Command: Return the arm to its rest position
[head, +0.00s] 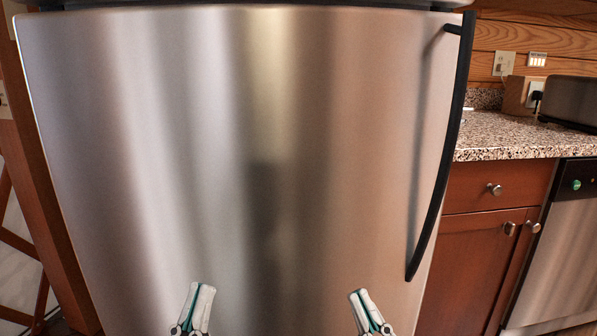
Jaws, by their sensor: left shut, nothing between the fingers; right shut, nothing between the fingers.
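My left gripper (199,288) shows at the bottom of the head view, left of the middle. It is shut and empty, with its fingers pointing up. My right gripper (360,294) shows at the bottom, right of the middle. It is also shut and empty, tilted a little to the left. Both are in front of a large stainless steel refrigerator door (200,130). Whether they touch it cannot be told. Only the grippers' ends show; the arms behind them are out of the picture.
The closed door fills most of the view, with a long black handle (447,165) along its right side. To the right are a speckled countertop (500,146), a dark appliance (575,101), wooden cabinets (465,250) and a steel dishwasher (560,260). A wooden post stands at left.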

